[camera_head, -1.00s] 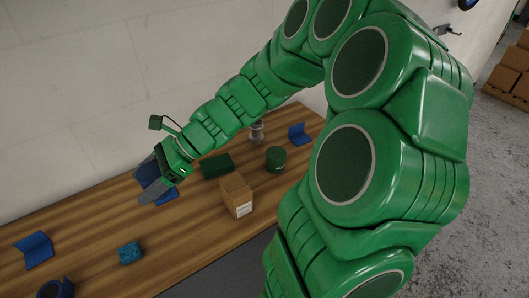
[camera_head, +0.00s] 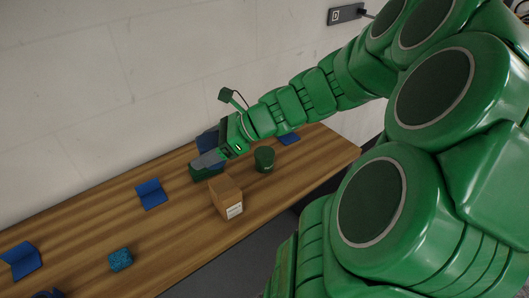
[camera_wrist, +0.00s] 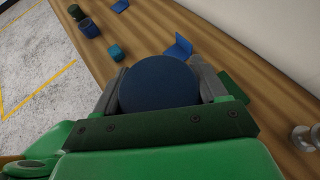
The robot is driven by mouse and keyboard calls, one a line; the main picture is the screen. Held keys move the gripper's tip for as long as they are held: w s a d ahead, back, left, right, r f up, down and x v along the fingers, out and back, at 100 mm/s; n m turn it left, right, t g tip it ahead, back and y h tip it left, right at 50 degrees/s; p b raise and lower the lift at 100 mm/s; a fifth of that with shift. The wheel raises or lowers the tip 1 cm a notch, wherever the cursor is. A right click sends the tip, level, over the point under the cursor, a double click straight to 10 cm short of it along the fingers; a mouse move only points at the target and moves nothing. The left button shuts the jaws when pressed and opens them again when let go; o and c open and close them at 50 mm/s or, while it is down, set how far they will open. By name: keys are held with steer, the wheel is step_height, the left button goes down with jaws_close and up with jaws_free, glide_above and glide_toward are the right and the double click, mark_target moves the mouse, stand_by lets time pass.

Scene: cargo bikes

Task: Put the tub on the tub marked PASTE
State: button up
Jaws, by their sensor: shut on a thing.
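My gripper (camera_head: 208,156) is shut on a dark blue round tub (camera_wrist: 158,84), held between the two fingers in the wrist view. In the head view the tub (camera_head: 207,138) shows partly behind the fingers. It is held above the table, over or near a dark green box (camera_head: 205,173). A dark green round tub (camera_head: 264,158) stands upright on the table to the right of my gripper. Its lettering is too small to read, so I cannot tell if it says PASTE.
Blue angled pieces (camera_head: 151,194) lie about the wooden table (camera_head: 185,232). A teal block (camera_head: 120,260) lies front left. A metallic thing (camera_wrist: 303,137) is at right in the wrist view.

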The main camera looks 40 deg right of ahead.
steer(key=s+d+r+m+t+h, duration=0.2)
steer(key=s+d+m+t+h, duration=0.3)
steer(key=d, duration=0.6)
steer(key=g+y, duration=0.1)
steer(key=g, duration=0.1)
glide_above(260, 151)
steer(key=s, duration=0.1)
steer(key=f, duration=0.8)
steer(key=shift+a+f, duration=0.2)
steer(key=shift+a, duration=0.1)
steer(key=shift+w+d+f, duration=0.3)
steer(key=shift+w+f, duration=0.3)
steer(key=shift+f, duration=1.7)
steer(key=shift+f, duration=0.1)
steer(key=o, duration=1.3)
